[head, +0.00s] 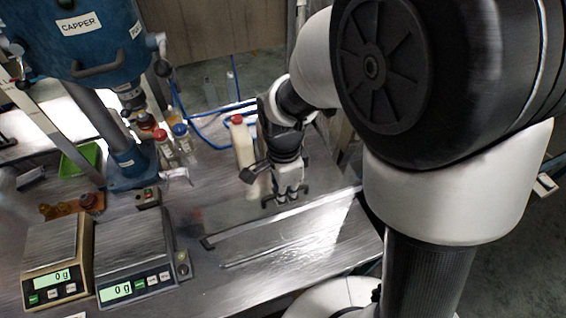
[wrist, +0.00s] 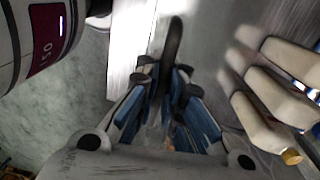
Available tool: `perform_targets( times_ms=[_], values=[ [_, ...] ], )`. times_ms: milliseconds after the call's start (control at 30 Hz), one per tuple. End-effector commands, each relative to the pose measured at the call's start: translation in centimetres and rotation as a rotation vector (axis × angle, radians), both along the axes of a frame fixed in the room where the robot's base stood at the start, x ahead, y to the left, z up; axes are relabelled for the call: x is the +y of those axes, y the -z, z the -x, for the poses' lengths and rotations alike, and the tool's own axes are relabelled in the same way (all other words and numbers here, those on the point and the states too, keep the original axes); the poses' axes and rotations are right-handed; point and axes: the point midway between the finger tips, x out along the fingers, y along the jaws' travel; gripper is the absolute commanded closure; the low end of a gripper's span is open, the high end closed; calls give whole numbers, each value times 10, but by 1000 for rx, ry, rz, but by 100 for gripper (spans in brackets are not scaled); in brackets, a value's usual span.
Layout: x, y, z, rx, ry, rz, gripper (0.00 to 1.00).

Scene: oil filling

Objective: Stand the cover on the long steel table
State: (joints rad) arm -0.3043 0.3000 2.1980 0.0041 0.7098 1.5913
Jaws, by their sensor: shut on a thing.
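My gripper (head: 288,192) is over the right part of the long steel table (head: 222,212). Its fingers, also in the wrist view (wrist: 168,125), are closed around a dark, narrow piece (wrist: 172,42), which I take to be the cover. The piece sticks out past the fingertips, over blurred grey table surface. In the head view only small dark ends of it (head: 269,202) show beside the fingers. I cannot tell whether it touches the table.
Cream bottles stand close by my gripper, one with a red cap (head: 243,143); they show blurred in the wrist view (wrist: 285,95). Two scales (head: 132,245) stand at the front left, below the blue capper (head: 85,40). A dark bar (head: 270,222) lies in front on the table.

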Motion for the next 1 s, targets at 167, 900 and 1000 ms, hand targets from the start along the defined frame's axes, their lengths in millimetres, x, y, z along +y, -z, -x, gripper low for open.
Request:
perform_targets(
  times_ms=[167,900,1000],
  values=[
    [0,2,0,-2,0,-1,100],
    [0,5,0,0,0,0,71],
    [0,5,0,0,0,0,71]
  ],
)
